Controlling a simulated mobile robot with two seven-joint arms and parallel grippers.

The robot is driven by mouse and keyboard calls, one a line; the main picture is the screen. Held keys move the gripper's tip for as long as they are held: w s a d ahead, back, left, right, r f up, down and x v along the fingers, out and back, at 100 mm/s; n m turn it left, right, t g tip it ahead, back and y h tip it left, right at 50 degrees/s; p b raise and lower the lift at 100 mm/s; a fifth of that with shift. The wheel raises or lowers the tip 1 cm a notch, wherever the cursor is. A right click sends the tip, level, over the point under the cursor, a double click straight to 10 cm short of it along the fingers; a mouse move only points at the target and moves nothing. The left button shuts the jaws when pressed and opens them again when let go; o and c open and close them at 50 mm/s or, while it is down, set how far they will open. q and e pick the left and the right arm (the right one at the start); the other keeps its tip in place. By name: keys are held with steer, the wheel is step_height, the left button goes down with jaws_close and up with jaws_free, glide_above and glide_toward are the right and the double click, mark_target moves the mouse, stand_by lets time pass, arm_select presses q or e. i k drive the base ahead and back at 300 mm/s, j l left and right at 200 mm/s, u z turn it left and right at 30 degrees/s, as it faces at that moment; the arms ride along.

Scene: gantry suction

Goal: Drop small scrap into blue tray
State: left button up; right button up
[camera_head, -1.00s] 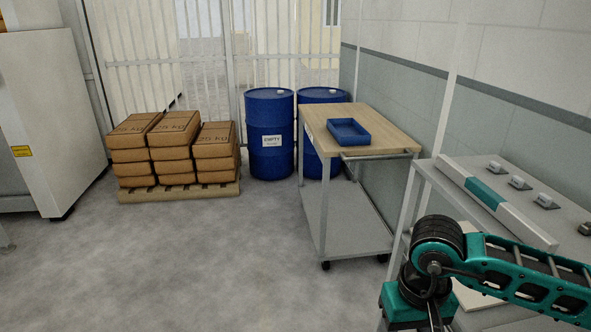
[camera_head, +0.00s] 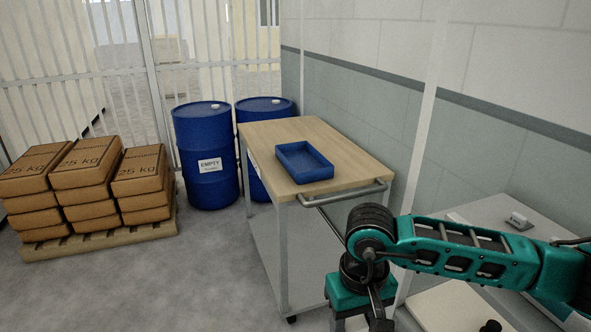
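The blue tray (camera_head: 304,163) lies on the wooden top of a cart ahead of me, and its visible inside looks empty. My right arm comes in from the right, with its teal and black links in front of the cart and the shelf. Its gripper is below the picture edge or hidden, so I cannot see what it holds. My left gripper is out of view. I cannot make out any small scrap.
The cart (camera_head: 345,172) has a metal handle on its near side. Blue drums (camera_head: 206,150) stand behind it. A pallet (camera_head: 100,228) of brown sacks (camera_head: 87,163) stands at the left. A grey shelf (camera_head: 480,215) is along the right wall. Floor between pallet and cart is clear.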

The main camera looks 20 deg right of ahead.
mark_target(303, 161)
steer(key=i+l, duration=0.1)
steer(key=i, duration=1.9)
